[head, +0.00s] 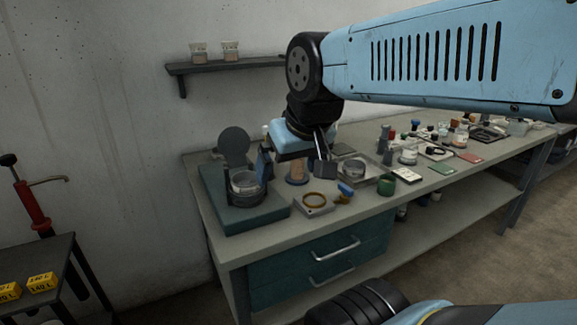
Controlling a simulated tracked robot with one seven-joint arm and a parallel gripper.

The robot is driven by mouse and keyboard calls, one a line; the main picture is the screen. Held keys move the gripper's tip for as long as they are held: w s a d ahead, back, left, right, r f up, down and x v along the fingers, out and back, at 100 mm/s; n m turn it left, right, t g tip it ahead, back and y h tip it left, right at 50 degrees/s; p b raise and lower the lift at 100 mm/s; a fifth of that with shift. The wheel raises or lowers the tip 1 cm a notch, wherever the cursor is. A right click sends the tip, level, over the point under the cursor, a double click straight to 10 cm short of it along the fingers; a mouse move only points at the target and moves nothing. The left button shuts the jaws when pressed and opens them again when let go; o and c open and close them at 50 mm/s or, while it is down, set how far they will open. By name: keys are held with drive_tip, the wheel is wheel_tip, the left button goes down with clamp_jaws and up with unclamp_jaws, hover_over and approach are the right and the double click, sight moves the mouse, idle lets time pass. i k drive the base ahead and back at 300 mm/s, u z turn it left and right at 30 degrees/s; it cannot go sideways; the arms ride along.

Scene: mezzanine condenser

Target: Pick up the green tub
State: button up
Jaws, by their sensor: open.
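A small dark green tub (387,185) stands on the workbench near its front edge, right of the middle of the picture. My gripper (295,170) is over the left part of the bench, pointing down, with its two fingers spread apart. It is to the left of the green tub, well apart from it. A beige and blue item (296,171) shows between the fingers; I cannot tell whether they touch it.
A teal machine (245,213) with a round upright lid stands at the bench's left end. Many small items crowd the right side.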

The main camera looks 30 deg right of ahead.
sight(386, 186)
drive_tip(key=u, duration=0.8)
drive_tip(key=i, duration=0.1)
drive_tip(key=z, duration=2.4)
